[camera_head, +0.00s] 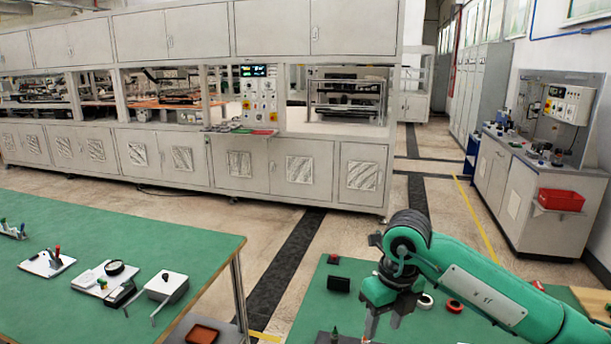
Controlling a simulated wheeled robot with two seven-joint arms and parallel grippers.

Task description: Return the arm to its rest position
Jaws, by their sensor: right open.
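My green right arm (490,290) reaches in from the lower right, over the green-topped table at the front right. My right gripper (383,318) points down at the end of this arm, low over that table. It is open, and I see nothing held in it. Part of its fingers is hard to make out near the bottom of the picture. My left arm and left gripper do not show in this view.
The right green table (310,305) bears a dark block (339,284), a white ring (425,301) and a red ring (454,306) near my arm. The left green table (60,315) carries several white devices. A red bin (561,199) stands at the right bench. Floor between is clear.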

